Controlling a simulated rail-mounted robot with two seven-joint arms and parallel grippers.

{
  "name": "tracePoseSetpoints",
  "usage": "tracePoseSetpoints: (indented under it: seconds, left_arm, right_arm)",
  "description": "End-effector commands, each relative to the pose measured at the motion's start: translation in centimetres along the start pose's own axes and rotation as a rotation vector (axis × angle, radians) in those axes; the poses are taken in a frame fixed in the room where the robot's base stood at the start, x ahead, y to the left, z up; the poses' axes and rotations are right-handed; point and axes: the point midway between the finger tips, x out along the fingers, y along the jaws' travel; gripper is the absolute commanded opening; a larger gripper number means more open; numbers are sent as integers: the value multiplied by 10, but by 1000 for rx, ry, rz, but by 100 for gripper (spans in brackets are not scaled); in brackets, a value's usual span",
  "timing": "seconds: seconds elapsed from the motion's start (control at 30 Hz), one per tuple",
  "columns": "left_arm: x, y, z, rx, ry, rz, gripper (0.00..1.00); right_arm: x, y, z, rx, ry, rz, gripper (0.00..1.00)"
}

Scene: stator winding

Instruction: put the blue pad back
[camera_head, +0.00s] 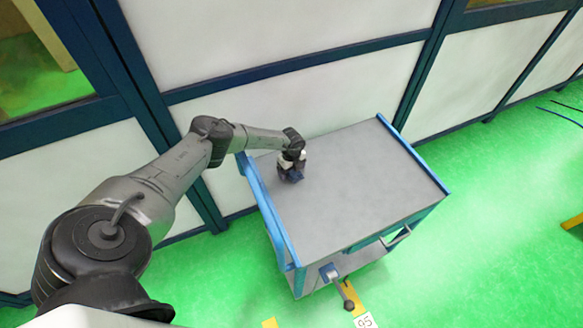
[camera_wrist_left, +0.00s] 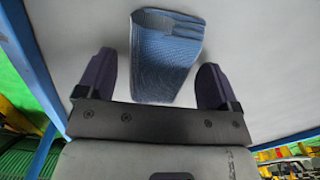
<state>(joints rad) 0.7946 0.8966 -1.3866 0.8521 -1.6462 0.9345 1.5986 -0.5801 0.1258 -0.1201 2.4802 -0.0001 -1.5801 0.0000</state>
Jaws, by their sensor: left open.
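In the head view my left gripper (camera_head: 291,172) is low over the left part of the grey cart top (camera_head: 365,180). The pad cannot be told apart from the gripper there. My right gripper is not in view.
The cart has raised blue rails on its left (camera_head: 268,212) and right (camera_head: 412,154) sides. The rest of its top is bare. A white panel wall with dark blue frames (camera_head: 290,70) stands behind it. Green floor (camera_head: 490,230) is open to the right.

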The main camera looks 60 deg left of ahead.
Motion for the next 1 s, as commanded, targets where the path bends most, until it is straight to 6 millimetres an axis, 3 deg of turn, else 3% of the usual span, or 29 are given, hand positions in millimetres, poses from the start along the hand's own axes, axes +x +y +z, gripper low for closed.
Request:
tracePoseSetpoints:
  seconds: [0.17,0.3,0.6,0.8,1.0]
  left_arm:
    - [1,0,1,0,-1,-1,86]
    - [-31,-1,1,1,-1,-3,86]
    - [-91,-1,5,1,0,-3,86]
    - [-120,-1,5,1,-1,-2,86]
    - [-136,0,5,0,-1,0,86]
  right_arm:
    - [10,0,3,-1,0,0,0]
    - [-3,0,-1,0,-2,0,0]
    - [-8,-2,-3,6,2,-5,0]
    - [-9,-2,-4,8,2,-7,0]
    - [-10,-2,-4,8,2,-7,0]
